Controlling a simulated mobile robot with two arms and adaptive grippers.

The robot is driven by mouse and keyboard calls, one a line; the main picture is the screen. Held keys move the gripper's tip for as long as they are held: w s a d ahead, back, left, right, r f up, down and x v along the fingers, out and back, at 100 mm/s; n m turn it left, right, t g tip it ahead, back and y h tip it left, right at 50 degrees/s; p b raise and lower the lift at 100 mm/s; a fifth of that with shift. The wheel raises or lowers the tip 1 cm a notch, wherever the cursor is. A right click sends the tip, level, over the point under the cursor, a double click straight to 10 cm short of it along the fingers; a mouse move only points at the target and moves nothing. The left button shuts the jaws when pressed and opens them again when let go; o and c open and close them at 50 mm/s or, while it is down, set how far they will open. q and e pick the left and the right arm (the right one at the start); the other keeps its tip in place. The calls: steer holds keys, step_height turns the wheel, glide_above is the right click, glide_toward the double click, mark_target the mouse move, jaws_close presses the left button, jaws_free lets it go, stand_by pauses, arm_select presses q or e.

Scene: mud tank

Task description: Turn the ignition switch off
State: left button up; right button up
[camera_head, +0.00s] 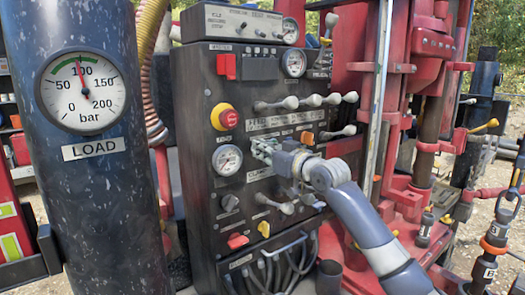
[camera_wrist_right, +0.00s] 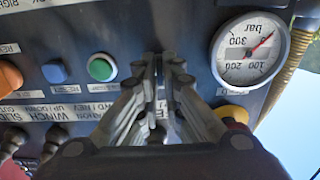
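My right gripper (camera_head: 262,150) reaches in from the right and its fingertips are close to the black control panel (camera_head: 200,110), right of the small pressure gauge. In the right wrist view its two fingers (camera_wrist_right: 160,62) run close together towards the panel, with a narrow dark gap at the tips. Whether something small is held between them cannot be seen. No control is readably labelled as the ignition switch, and the fingers cover part of the panel. A black rotary knob (camera_head: 230,202) and a yellow knob (camera_head: 264,228) show lower on the panel. My left gripper is not in view.
A red-and-yellow mushroom button (camera_head: 224,117) and the small gauge (camera_head: 227,160) are left of the gripper. Several levers (camera_head: 290,103) stick out above it. Green (camera_wrist_right: 102,68) and blue (camera_wrist_right: 55,72) buttons show beside the fingers. A dark tank (camera_head: 105,190) stands at the left.

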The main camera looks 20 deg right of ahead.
steer(key=shift+o, duration=1.1)
steer(key=v, duration=1.2)
